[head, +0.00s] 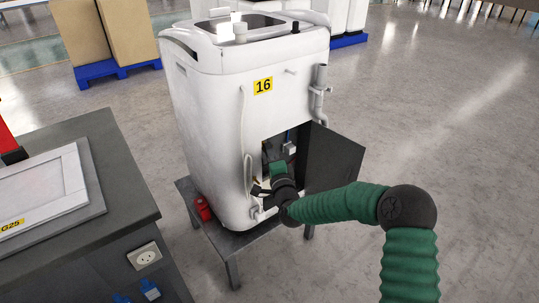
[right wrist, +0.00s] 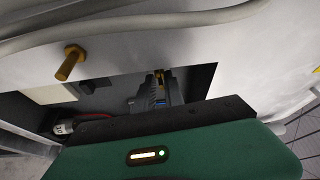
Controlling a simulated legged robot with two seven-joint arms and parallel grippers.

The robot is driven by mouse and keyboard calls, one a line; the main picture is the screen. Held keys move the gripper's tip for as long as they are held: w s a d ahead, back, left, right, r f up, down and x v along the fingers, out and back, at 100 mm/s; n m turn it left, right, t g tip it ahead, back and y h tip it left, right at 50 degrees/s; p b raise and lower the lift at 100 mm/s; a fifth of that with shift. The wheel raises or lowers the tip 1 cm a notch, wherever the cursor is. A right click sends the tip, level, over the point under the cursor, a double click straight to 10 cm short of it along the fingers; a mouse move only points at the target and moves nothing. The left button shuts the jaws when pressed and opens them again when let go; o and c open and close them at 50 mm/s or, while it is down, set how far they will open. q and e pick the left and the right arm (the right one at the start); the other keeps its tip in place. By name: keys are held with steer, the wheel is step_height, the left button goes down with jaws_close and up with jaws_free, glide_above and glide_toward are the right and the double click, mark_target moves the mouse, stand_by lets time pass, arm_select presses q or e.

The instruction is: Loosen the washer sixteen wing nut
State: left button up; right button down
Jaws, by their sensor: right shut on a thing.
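Washer sixteen (head: 215,110) is a white machine with a yellow "16" label, standing on a grey metal stand. Its dark lower door (head: 333,160) is swung open to the right. My right gripper (head: 262,190) is at the opening in the washer's lower front. In the right wrist view its jaws (right wrist: 158,90) reach into the opening and are shut on a small brass-coloured piece (right wrist: 159,76), which looks like the wing nut. Most of that piece is hidden between the jaws. My left gripper is not in view.
A brass-coloured peg (right wrist: 70,62) sticks out beside the opening. Grey hoses (right wrist: 130,25) run across the washer. A red object (head: 203,208) lies on the stand (head: 233,240). A dark bench (head: 120,195) stands at left. The floor at right is clear.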

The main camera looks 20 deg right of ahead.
steer(key=shift+w+d+n+g+y+b, duration=0.2)
steer(key=shift+n+y+b, duration=1.85)
steer(key=shift+n, duration=3.65)
steer(key=shift+s+d+n+g+y+b, duration=0.1)
steer(key=shift+d+n+g+y+b, duration=0.25)
steer(key=shift+n+y+b, duration=3.5)
steer(key=shift+w+d+n+g+y+p, duration=0.15)
steer(key=shift+d+n+g+y+p, duration=0.45)
steer(key=shift+n, duration=6.95)
steer(key=shift+a+t, duration=0.35)
steer(key=shift+a, duration=0.05)
